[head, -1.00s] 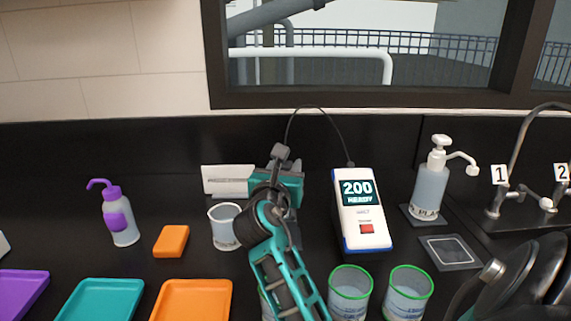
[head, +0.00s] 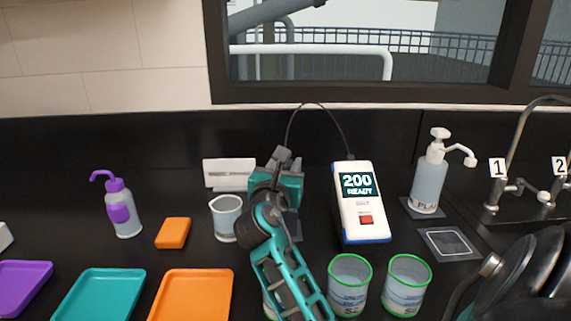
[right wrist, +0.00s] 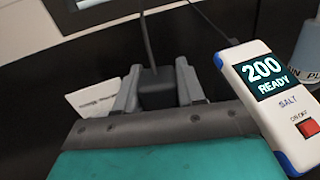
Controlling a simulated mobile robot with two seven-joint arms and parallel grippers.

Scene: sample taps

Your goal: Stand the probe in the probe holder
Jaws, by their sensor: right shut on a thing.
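My right gripper (head: 284,166) is in front of the back wall, left of the white and blue salt meter (head: 360,205), which reads 200 READY. In the right wrist view, its two grey fingers (right wrist: 157,88) are shut on the dark block-shaped top of the probe (right wrist: 158,90), with the cable rising from it. The probe top (head: 282,154) also shows in the head view. The probe's lower part is hidden behind my gripper. I cannot make out the probe holder; a dark grey shape shows partly behind my arm. My left gripper is not in view.
A clear beaker (head: 225,220) stands just left of my right arm. Two green-rimmed cups (head: 350,283) (head: 407,284) stand at the front right. A white card (head: 229,174) stands behind. A pump bottle (head: 430,180) and taps are at right; trays and an orange block (head: 173,233) at left.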

